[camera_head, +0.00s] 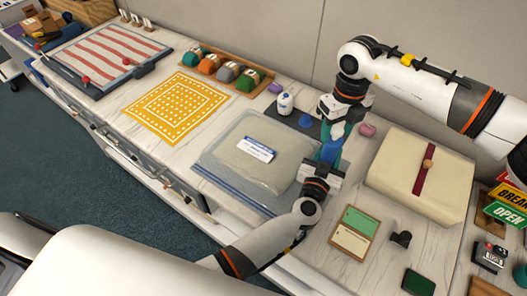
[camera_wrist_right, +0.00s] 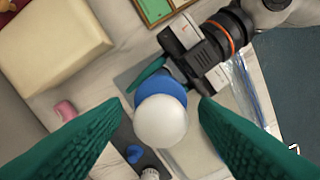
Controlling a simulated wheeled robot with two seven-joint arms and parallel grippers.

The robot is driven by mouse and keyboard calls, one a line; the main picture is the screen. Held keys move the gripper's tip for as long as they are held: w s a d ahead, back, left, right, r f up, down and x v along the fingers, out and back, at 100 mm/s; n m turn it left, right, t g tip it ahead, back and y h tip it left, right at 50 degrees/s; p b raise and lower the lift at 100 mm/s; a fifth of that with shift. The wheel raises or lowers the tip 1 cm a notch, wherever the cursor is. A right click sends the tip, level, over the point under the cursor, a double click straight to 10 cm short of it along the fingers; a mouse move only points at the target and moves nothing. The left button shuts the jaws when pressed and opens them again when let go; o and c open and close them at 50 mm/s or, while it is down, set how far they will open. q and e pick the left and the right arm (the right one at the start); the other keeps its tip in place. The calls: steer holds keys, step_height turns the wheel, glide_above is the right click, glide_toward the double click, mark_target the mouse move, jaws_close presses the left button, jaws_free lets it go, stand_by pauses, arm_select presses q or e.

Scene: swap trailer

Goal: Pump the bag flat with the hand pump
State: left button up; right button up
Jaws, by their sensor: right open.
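The clear bag (camera_head: 222,165) lies on the bench, still puffed around a pale soft bundle with a white-and-blue label. The hand pump (camera_wrist_right: 162,120) shows a white round knob above a blue collar in the right wrist view; its blue part (camera_head: 331,152) shows near the bag's right end. My left gripper (camera_head: 328,160) reaches in from below, its green fingers at the pump; one finger is hidden, but it appears to grip the pump body. My right gripper (camera_wrist_right: 160,125) is open, its green fingers spread on either side of the white knob, not touching it.
A cream package (camera_head: 400,165) with a maroon band stands right. A white bottle (camera_head: 285,105) and blue dome (camera_head: 305,121) sit on a dark mat behind the bag. A pink piece (camera_head: 367,130), green-and-cream cards (camera_head: 354,232) and a yellow patterned mat (camera_head: 175,108) lie around.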

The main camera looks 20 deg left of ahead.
steer(key=shift+r, duration=3.35)
steer(key=shift+r, duration=0.1)
step_height(320, 180, up, 12)
arm_select(q)
steer(key=o, duration=1.2)
steer(key=s, duration=0.8)
steer(key=s+a, duration=0.1)
steer(key=s, duration=0.3)
steer(key=shift+a, duration=0.1)
steer(key=shift+s+f, duration=0.1)
